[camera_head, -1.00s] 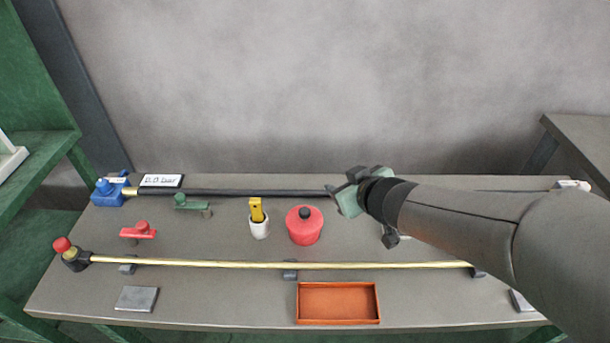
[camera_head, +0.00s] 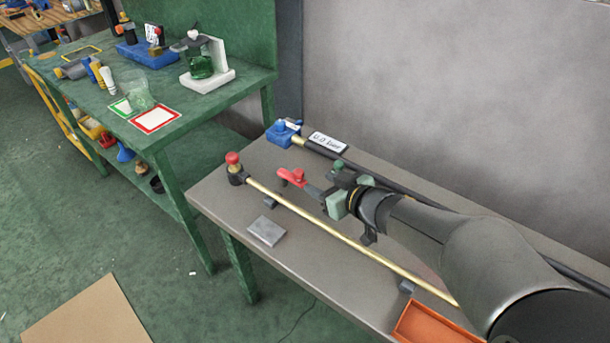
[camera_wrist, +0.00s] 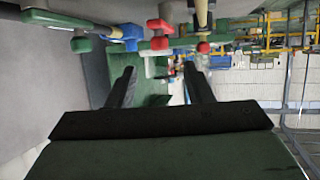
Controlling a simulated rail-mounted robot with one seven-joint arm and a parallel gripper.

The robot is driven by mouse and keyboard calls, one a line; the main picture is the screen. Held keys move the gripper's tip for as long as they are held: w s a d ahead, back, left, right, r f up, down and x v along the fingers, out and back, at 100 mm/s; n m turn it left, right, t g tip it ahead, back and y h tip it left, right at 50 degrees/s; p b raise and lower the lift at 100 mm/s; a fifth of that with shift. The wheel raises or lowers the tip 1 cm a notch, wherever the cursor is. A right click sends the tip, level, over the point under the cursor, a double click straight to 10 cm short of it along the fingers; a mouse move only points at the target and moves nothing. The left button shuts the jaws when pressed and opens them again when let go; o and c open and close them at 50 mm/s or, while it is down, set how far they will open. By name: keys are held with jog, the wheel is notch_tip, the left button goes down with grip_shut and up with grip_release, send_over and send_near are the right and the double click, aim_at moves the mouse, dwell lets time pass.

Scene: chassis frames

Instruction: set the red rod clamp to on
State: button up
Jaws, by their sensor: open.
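The red rod clamp (camera_head: 293,177) stands on the grey bench between a black rod and a brass rod, its red lever pointing to the upper left in the head view. In the wrist view the red clamp (camera_wrist: 158,42) shows just beyond the gap between the fingers. My gripper (camera_head: 322,186) is open and empty, close to the right of the red clamp; I cannot tell whether it touches. It also shows open in the wrist view (camera_wrist: 158,70). A green clamp (camera_head: 338,165) is partly hidden behind my gripper.
The brass rod (camera_head: 320,228) with a red knob (camera_head: 232,158) runs in front of my gripper. A blue block (camera_head: 283,132) and a label (camera_head: 328,142) lie at the back. A grey plate (camera_head: 266,231) and orange tray (camera_head: 430,325) lie in front. A green workbench (camera_head: 245,85) stands left.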

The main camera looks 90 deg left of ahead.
aim_at(302, 175)
jog(key=x, duration=0.8)
jog(key=shift+w+f, duration=0.1)
grip_shut()
